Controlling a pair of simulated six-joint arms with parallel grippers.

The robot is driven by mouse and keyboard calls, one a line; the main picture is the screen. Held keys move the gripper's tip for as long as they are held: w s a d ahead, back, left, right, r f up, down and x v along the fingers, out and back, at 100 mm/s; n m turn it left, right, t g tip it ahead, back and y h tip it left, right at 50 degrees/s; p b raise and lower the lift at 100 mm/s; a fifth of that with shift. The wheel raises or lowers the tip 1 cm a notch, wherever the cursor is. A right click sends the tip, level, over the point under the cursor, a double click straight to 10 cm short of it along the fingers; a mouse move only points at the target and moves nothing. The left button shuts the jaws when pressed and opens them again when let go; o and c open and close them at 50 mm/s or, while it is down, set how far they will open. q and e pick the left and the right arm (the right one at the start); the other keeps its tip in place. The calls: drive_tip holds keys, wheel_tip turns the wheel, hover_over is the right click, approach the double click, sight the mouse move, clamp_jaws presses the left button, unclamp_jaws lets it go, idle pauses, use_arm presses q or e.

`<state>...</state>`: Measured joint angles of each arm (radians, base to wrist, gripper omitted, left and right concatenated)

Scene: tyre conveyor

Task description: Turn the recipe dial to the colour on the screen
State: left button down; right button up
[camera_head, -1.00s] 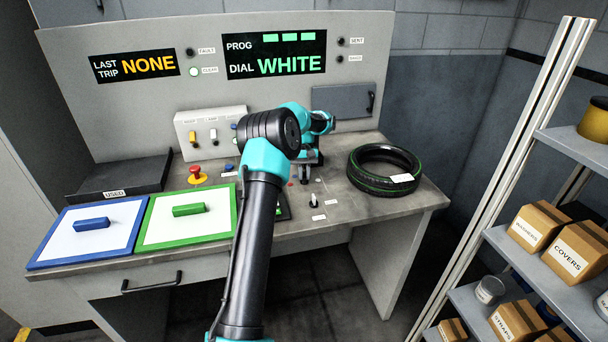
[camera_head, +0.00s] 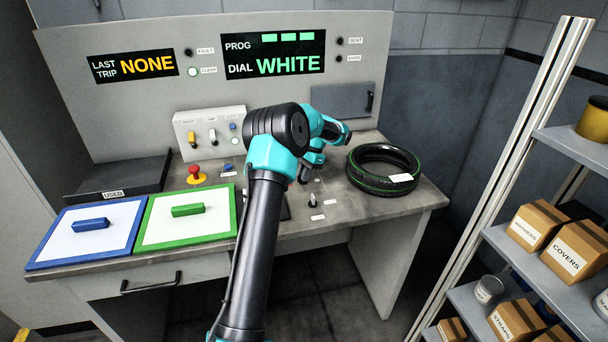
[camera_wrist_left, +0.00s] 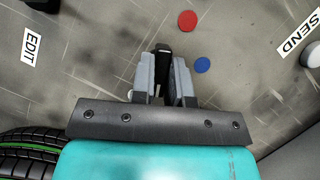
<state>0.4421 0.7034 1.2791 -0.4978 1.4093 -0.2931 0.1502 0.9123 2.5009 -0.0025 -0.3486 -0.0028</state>
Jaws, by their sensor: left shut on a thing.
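The screen (camera_head: 273,53) shows PROG with three green bars and DIAL with the word WHITE in green. My left gripper (camera_head: 305,178) is down at the bench top, left of the tyre. In the left wrist view my left gripper (camera_wrist_left: 163,88) is shut on the black knob of the recipe dial (camera_wrist_left: 161,52), with a finger on each side. A red dot (camera_wrist_left: 188,21) and a blue dot (camera_wrist_left: 202,65) lie on the bench beside the knob. A pale dot is partly hidden by the left finger. My right gripper is not in view.
A tyre with green stripes (camera_head: 365,182) lies right of my left gripper. A small black-and-white lever (camera_head: 313,200) stands in front. A red emergency button (camera_head: 196,173), a switch box (camera_head: 208,118) and blue and green framed panels are to the left. Shelves stand at right.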

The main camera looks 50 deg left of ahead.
use_arm(q)
drive_tip(key=m+y, duration=0.1)
drive_tip(key=m, duration=0.4)
drive_tip(key=shift+d+f+t+y, duration=0.1)
drive_tip(key=shift+t+y, duration=0.2)
drive_tip(key=shift+y, duration=0.1)
drive_tip(key=c, duration=1.1)
unclamp_jaws()
drive_tip(key=v, duration=1.7)
drive_tip(key=shift+r, duration=0.25)
